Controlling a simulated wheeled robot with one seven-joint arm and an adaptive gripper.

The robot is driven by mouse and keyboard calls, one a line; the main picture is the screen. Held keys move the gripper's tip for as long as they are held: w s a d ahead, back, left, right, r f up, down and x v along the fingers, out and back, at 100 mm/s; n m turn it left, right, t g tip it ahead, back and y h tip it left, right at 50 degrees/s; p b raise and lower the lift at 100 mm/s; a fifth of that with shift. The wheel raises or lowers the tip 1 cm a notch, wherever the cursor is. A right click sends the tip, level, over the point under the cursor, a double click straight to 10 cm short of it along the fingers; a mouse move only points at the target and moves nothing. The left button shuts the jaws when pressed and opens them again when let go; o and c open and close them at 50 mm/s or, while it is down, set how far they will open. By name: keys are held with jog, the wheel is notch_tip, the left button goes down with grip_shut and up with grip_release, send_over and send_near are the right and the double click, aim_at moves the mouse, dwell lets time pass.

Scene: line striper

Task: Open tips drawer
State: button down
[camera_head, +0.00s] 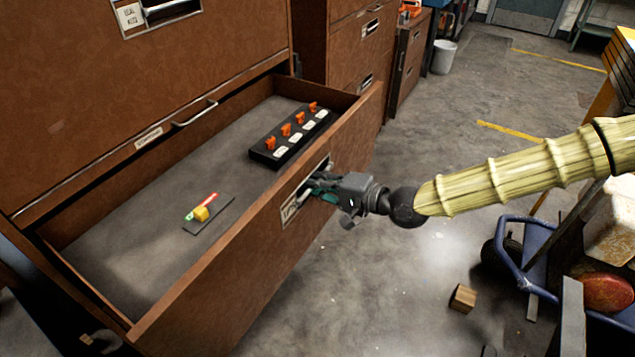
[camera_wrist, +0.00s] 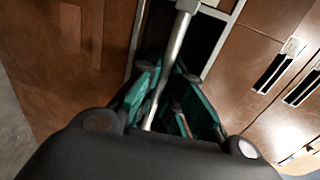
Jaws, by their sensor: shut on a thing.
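The brown drawer (camera_head: 255,255) stands well out from its cabinet in the head view. Inside it lie a black tray (camera_head: 264,157) with several orange tips (camera_head: 300,118) and white labels, and a small dark plate (camera_head: 222,214) with a yellow piece and a red-and-green strip. A label (camera_head: 290,208) sits on the drawer front beside the handle recess; I cannot read it. My gripper (camera_head: 322,186) is at that recess, shut on the drawer handle. In the wrist view the green fingers (camera_wrist: 172,100) close around the metal handle bar (camera_wrist: 172,60).
More cabinets stand behind. A wooden block (camera_head: 463,298) lies on the floor, and a blue-framed cart (camera_head: 525,255) stands at right. The floor (camera_head: 400,285) before the drawer is mostly clear.

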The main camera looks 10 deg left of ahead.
jog(key=shift+s+f, duration=0.15)
jog(key=shift+s, duration=0.05)
jog(key=c, duration=1.8)
grip_release()
jog(key=shift+w, duration=0.1)
jog(key=shift+v, duration=6)
jog(key=shift+a, duration=0.1)
